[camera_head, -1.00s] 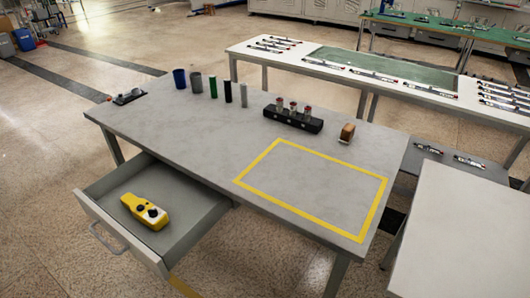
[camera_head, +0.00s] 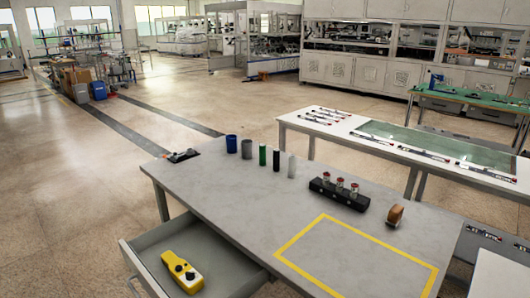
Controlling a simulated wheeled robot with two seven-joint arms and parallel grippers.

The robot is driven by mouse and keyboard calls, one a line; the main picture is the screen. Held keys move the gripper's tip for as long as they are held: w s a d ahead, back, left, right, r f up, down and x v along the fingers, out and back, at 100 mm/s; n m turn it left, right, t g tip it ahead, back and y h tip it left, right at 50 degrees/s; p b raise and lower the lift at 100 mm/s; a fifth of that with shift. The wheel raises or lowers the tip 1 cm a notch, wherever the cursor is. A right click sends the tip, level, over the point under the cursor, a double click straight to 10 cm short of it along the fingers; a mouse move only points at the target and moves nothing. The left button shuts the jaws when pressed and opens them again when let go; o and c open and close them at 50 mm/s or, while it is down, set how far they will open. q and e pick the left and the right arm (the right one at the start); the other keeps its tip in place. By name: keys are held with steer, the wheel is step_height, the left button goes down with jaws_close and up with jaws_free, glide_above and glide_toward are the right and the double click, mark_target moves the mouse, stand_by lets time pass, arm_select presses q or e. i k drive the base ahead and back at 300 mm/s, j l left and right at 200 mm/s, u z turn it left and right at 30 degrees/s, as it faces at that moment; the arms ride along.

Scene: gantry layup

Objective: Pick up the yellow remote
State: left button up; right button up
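The yellow remote (camera_head: 182,271) lies in the open drawer (camera_head: 160,238) at the lower left of the head view. It has black knobs or buttons on its top face. The drawer is pulled out from the left part of the grey table (camera_head: 240,205), and its front is partly cut off by the bottom edge of the picture. Neither of my grippers shows in the view.
Several cylinders, including a blue cup (camera_head: 231,144) and a green cylinder (camera_head: 262,155), stand along the table's far edge. A black rack (camera_head: 338,195) and a brown block (camera_head: 395,215) stand to the right. The yellow-taped rectangle (camera_head: 297,236) is empty.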

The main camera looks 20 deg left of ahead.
mark_target(170, 259)
steer(key=u, duration=1.55)
